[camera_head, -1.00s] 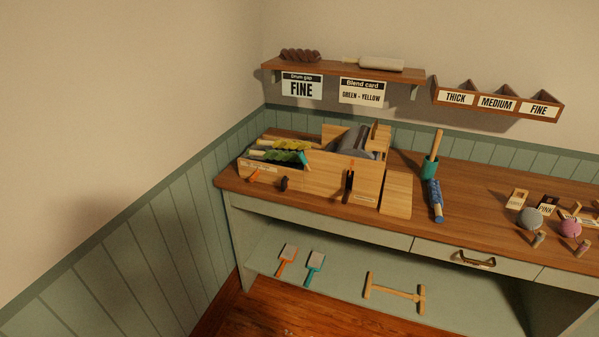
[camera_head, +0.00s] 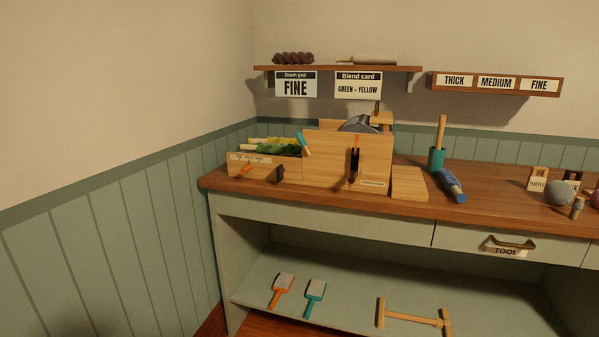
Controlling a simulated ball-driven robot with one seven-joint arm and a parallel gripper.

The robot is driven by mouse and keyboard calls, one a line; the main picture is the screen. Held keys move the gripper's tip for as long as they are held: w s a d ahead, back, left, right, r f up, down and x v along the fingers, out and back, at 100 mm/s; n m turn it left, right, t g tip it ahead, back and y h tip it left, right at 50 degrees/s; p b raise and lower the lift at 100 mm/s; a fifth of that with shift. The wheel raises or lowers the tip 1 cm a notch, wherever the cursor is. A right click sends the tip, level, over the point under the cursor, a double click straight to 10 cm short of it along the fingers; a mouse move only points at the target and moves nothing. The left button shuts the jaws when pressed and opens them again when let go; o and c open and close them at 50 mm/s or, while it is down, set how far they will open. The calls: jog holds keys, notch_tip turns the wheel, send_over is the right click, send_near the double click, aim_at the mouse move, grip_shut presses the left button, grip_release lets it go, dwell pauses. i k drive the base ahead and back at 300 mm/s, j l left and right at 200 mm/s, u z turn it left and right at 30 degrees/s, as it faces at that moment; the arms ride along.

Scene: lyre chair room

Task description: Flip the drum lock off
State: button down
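A wooden drum carder (camera_head: 328,163) stands on the bench near its left end. The top of its grey drum (camera_head: 360,124) shows above the side board. A dark upright lever (camera_head: 354,166) sits on the front face of that board. A small dark knob (camera_head: 280,173) and an orange piece (camera_head: 246,168) sit on the lower front to the left. I cannot tell for sure which of these is the drum lock or how it is set. My gripper is not in view.
The wooden bench top (camera_head: 320,204) has an open lower shelf (camera_head: 360,288) with two hand brushes and a wooden frame. A wall shelf (camera_head: 340,68) hangs above. The wall closes off the left.

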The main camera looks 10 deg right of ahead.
aim_at(298, 136)
jog(key=i+j+z, duration=0.4)
jog(key=i+j, duration=1.05)
